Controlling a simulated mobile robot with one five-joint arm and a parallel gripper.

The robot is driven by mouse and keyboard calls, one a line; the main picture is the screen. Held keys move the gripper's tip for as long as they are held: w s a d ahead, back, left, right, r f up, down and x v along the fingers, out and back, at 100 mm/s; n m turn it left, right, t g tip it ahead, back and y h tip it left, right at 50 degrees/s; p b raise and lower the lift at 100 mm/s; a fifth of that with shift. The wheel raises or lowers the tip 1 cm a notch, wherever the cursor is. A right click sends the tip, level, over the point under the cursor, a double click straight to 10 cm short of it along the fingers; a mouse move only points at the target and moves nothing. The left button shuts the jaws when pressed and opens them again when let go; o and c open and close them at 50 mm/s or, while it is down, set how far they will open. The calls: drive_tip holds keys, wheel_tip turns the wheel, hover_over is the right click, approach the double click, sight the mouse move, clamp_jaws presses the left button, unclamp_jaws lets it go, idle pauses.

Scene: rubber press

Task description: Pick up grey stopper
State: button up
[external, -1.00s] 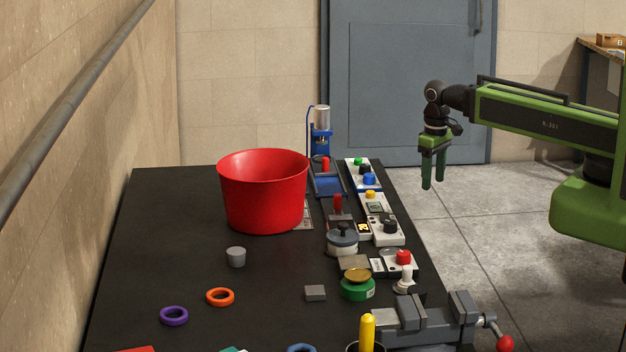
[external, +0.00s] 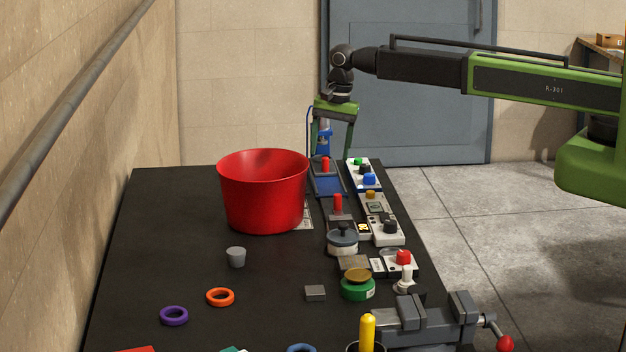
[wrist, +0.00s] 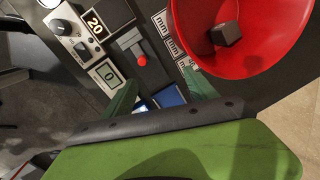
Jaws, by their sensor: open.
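The grey stopper (external: 236,257) is a small tapered plug standing on the black table, left of centre and in front of the red bucket. It does not show in the wrist view. My gripper (external: 332,150) is open and empty, pointing down, high near the far end of the table. It is behind and well to the right of the stopper, around the blue press in the picture. In the wrist view its two green fingers (wrist: 160,95) are spread apart with nothing between them.
A large red bucket (external: 262,195) stands between my gripper and the stopper; a dark block (wrist: 226,34) lies inside it. Orange (external: 220,297) and purple (external: 174,316) rings lie in front of the stopper. Devices and a vise (external: 428,318) line the right side. Table left of the stopper is clear.

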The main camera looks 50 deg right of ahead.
drive_tip(key=w+a+r+m, duration=0.3)
drive_tip(key=a, duration=0.6)
drive_tip(key=m+y+b, duration=0.3)
drive_tip(key=b, duration=0.1)
approach(236, 251)
drive_tip(key=shift+g, duration=0.4)
drive_tip(key=b+x, duration=0.3)
drive_tip(key=b, duration=0.2)
drive_tip(key=b+x, duration=0.4)
drive_tip(key=b, duration=0.1)
drive_tip(key=b+x, duration=0.3)
drive_tip(key=b, duration=0.2)
drive_tip(key=shift+w+a+f, duration=0.1)
drive_tip(key=shift+w+f, duration=0.15)
drive_tip(key=shift+w, duration=0.15)
drive_tip(key=shift+r, duration=0.2)
drive_tip(key=c, duration=1.5)
drive_tip(key=shift+o, duration=0.2)
wheel_tip(236, 251, up, 10)
drive_tip(key=p, duration=1)
